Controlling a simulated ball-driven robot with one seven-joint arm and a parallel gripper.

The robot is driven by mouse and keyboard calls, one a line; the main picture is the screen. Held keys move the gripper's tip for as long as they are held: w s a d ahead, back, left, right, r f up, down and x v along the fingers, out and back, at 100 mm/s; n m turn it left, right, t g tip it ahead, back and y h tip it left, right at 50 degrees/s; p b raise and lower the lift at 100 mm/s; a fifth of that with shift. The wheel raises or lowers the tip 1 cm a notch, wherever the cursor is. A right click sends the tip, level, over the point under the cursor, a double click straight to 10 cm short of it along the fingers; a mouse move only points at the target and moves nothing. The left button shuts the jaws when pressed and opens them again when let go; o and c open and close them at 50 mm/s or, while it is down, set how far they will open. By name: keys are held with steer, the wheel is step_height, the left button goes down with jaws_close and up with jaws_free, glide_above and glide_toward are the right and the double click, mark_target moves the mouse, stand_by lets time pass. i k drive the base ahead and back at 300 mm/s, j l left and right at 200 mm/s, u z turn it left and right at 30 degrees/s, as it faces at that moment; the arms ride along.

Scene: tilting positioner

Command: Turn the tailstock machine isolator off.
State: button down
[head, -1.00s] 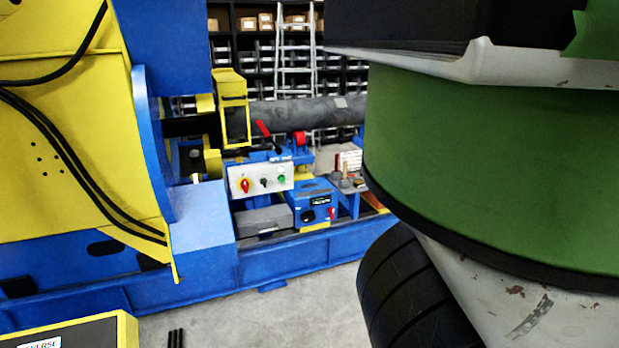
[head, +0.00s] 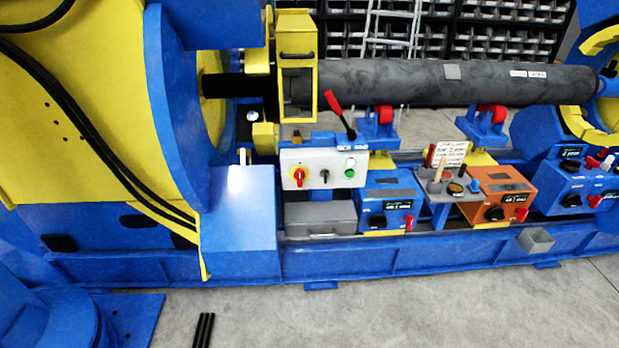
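A grey control panel (head: 323,168) stands on the blue machine bed, left of centre. Further right are a blue control box (head: 390,205), an orange control box (head: 497,193) and another blue control box (head: 575,185), each with a red handle. The labels are too small to read, so I cannot tell which is the tailstock isolator or its setting. My gripper is not in view.
A long grey pipe (head: 440,82) lies over rollers behind the boxes. A large yellow and blue positioner (head: 95,120) fills the left. A blue ledge (head: 237,215) juts out left of the panel. Grey floor (head: 420,310) in front is mostly clear, with dark rods (head: 203,330) at bottom left.

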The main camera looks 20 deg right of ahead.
mark_target(299, 175)
steer(key=i+j+z, duration=0.15)
steer(key=j, duration=0.25)
steer(key=i+j+z, duration=0.15)
steer(key=j, duration=0.3)
steer(key=j+z, duration=0.15)
steer(key=j, duration=0.25)
steer(key=i+j+z, duration=0.1)
steer(key=i+z, duration=0.15)
steer(key=i, duration=0.25)
steer(key=i+j+z, duration=0.25)
steer(key=i, duration=0.2)
steer(key=i+l, duration=0.05)
steer(key=l, duration=0.05)
